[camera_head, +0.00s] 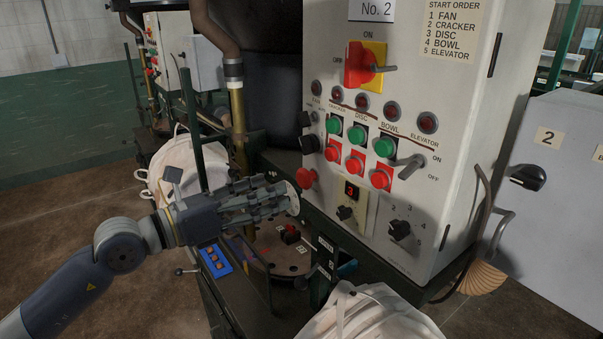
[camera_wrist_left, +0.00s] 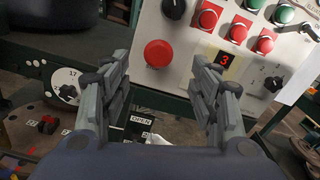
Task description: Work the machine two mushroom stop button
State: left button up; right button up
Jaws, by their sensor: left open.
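The machine two panel is the grey-white cabinet (camera_head: 440,120) marked "No. 2". The mushroom stop button (camera_head: 306,178) is a round red knob at the panel's lower left edge. In the left wrist view the same red mushroom button (camera_wrist_left: 158,53) is large and shows whole between my fingers. My left gripper (camera_head: 288,198) is open and empty, just left of and slightly below the button in the head view. In the left wrist view its fingers (camera_wrist_left: 160,68) stand either side of the button, apparently short of it. Contact with the button is not visible. My right gripper is not in view.
Several red and green push buttons (camera_head: 354,164) and a black knob (camera_head: 309,144) sit close to the stop button. A red digit display (camera_head: 351,191) is to its right. A red-yellow main switch (camera_head: 362,66) is above. A white bag (camera_head: 370,315) lies below.

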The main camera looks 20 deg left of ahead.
aim_at(301, 180)
pick_arm(q)
jog(key=p+x, duration=0.3)
jog(key=x, duration=0.4)
jog(key=shift+w+r+p, duration=0.15)
jog(key=shift+w+p, duration=0.15)
jog(key=shift+p, duration=0.05)
jog(key=shift+w+d, duration=0.45)
jog(key=shift+w, duration=0.1)
jog(key=shift+f, duration=0.25)
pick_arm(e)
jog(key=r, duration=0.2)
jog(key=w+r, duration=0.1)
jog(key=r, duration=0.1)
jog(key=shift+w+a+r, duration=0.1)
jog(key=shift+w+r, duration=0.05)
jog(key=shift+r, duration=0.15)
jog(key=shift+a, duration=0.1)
